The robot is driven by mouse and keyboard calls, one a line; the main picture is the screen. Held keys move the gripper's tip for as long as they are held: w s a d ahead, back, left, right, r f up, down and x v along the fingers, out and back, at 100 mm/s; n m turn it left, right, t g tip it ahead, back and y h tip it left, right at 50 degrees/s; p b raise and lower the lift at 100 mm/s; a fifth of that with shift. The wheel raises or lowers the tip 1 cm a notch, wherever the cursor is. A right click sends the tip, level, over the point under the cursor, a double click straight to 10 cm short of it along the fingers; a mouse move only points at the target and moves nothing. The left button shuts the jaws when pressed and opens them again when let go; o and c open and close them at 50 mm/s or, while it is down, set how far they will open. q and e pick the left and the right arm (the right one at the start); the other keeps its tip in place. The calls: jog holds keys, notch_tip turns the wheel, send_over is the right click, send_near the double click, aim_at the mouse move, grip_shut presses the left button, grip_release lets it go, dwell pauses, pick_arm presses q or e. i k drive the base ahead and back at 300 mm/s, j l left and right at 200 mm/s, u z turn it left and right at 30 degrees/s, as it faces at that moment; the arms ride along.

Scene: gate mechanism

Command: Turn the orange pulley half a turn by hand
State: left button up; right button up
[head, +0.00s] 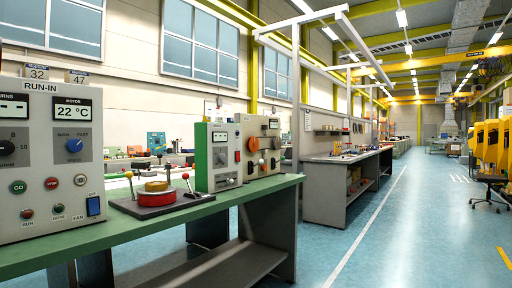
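On the green bench (258,189) stands a beige panel box (261,128). On its front is a round orange disc (253,145), the most pulley-like orange part in view. It is small here, and I cannot tell its turn angle or any mark on it. A smaller part (262,162) sits below it, and a dark part is at the right of the panel. Neither of my grippers shows in the head view, and nothing is seen touching the disc.
A large RUN-IN control box (48,160) stands at the near left. A dark plate (163,206) carries a red disc (156,187) and ball-topped levers. A green-sided box (222,157) with a display adjoins the panel's left. The blue floor aisle (400,225) at right is clear.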

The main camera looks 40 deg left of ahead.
aim_at(254, 142)
jog(key=i+u, duration=0.2)
jog(key=i, duration=0.45)
jog(key=i+j, duration=0.1)
jog(key=i, duration=0.75)
jog(key=i+j, duration=0.1)
jog(key=i, duration=0.7)
jog(key=i+j, duration=0.1)
jog(key=i, duration=0.75)
jog(key=i+l+u, duration=0.15)
jog(key=i, duration=0.45)
jog(key=i+l+u, duration=0.1)
jog(key=i, duration=0.5)
jog(key=i+u, duration=0.25)
jog(key=u, duration=0.2)
jog(key=i+u, duration=0.25)
jog(key=u, duration=0.25)
jog(key=i+l+u, duration=0.15)
jog(key=u, duration=0.3)
jog(key=i+l+u, duration=0.25)
jog(key=u, duration=0.2)
